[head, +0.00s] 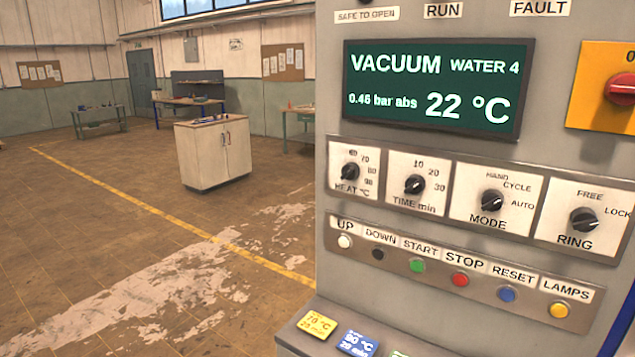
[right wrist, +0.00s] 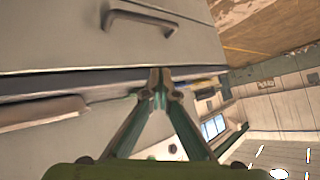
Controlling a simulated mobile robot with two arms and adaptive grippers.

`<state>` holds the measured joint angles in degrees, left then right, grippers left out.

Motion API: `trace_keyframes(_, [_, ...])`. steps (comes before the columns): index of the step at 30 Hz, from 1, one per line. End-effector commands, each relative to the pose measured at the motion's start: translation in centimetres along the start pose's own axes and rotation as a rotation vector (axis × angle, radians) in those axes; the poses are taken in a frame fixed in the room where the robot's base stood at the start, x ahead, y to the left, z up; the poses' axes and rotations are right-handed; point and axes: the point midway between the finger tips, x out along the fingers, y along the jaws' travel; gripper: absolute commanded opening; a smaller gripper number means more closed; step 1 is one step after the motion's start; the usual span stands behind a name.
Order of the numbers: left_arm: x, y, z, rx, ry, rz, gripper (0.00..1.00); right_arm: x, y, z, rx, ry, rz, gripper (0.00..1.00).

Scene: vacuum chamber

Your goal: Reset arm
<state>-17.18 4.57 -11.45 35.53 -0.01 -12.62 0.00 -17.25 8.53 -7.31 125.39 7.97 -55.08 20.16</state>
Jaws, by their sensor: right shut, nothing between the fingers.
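My right gripper (right wrist: 160,84) shows in the right wrist view, its two fingers meeting at the tips with nothing between them. Its fingertips are in front of a grey cabinet-like surface (right wrist: 60,35) with a bar handle (right wrist: 140,20). I cannot tell whether they touch it. Neither gripper shows in the head view, and my left gripper is in no view.
A grey control panel (head: 420,190) fills the right of the head view, with a green display (head: 435,88), knobs and a row of coloured buttons. A yellow and a blue card lie on its ledge. A white cabinet (head: 215,153) stands behind; the floor at left is open.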

Motion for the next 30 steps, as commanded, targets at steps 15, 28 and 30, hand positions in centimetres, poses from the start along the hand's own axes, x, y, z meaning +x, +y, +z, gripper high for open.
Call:
trace_keyframes(15, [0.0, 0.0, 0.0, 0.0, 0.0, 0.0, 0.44, -12.5, 4.9, 14.7, -0.327, -0.544, 0.175, 0.0])
trace_keyframes(28, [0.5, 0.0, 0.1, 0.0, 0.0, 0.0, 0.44, -6.4, 7.7, 21.5, -0.344, -0.619, 0.182, 0.0])
trace_keyframes(30, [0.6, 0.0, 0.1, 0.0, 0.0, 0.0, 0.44, -4.9, 8.3, 23.2, -0.343, -0.629, 0.181, 0.0])
